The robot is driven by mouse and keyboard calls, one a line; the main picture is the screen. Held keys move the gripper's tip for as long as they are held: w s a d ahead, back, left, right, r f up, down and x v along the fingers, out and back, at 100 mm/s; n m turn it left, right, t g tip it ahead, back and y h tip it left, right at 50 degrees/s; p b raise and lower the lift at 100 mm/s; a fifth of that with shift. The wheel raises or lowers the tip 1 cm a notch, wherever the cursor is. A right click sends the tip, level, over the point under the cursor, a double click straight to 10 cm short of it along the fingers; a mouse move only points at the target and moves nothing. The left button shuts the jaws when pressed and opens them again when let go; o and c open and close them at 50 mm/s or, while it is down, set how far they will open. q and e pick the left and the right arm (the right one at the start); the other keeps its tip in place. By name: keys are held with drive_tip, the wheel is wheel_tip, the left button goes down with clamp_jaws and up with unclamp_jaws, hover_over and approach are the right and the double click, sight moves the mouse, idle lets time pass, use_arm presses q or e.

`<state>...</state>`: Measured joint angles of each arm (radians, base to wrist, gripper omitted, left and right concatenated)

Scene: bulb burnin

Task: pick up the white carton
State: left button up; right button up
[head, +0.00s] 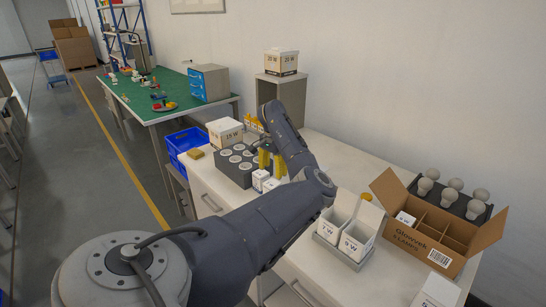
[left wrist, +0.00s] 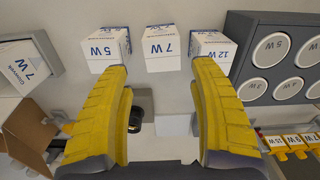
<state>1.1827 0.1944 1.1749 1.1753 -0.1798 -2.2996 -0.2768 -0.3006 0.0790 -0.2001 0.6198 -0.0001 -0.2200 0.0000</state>
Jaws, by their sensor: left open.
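Three small white cartons with blue print stand in a row in the left wrist view: a 5 W carton (left wrist: 103,50), a 7 W carton (left wrist: 162,46) and a 12 W carton (left wrist: 212,50). My left gripper (left wrist: 162,70) is open and empty, its yellow fingers spread toward the row. The 7 W carton shows in the gap between the fingertips; the other two are partly behind the fingertips. In the head view my left gripper (head: 270,163) is above the table, close to small white cartons (head: 261,180), partly hidden by my arm. My right gripper is out of view.
A dark tester block (head: 234,165) with round white tops stands left of the gripper. A 15 W box (head: 225,132) is behind it. Open white bins (head: 355,240) and a divided cardboard box (head: 424,240) stand to the right, with a bulb rack (head: 462,208) behind.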

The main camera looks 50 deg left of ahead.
use_arm(q)
drive_tip(key=f, duration=1.3)
drive_tip(key=shift+a, duration=0.2)
drive_tip(key=shift+r, duration=0.1)
drive_tip(key=c, duration=1)
